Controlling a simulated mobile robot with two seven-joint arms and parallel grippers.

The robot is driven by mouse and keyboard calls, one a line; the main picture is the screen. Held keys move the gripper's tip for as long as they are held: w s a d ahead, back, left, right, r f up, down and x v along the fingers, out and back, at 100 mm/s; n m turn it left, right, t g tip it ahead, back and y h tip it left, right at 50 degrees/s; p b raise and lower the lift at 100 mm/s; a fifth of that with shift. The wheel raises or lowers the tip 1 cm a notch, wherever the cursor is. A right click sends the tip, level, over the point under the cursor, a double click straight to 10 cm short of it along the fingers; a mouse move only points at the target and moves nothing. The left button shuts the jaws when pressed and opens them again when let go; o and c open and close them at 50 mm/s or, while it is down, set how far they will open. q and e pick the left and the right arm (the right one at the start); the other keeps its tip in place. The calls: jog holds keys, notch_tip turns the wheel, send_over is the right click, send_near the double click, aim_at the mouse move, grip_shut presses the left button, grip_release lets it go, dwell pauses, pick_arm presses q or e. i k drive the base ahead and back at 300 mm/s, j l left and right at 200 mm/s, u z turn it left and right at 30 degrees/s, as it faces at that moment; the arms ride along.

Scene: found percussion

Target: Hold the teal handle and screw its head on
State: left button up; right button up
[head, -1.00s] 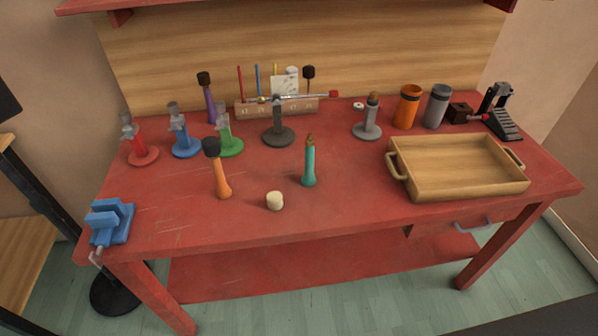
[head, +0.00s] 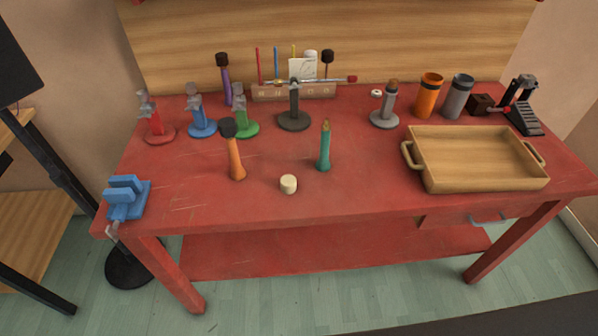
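The teal handle (head: 325,150) stands upright on the red workbench, a little right of the middle, with a brownish-gold tip at its top and no head on it. A small cream-coloured cylindrical head (head: 288,184) sits on the bench just in front and to the left of the handle, apart from it. Neither of my grippers shows in the head view.
An orange handle with a dark head (head: 235,155) stands left of the cream piece. Red, blue and green stands (head: 201,120) are behind it. A wooden tray (head: 475,158) lies at the right, a blue vise (head: 127,198) at the left edge. The front middle is clear.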

aim_at(323, 164)
jog(key=u, duration=1.65)
jog(key=k+l, duration=0.85)
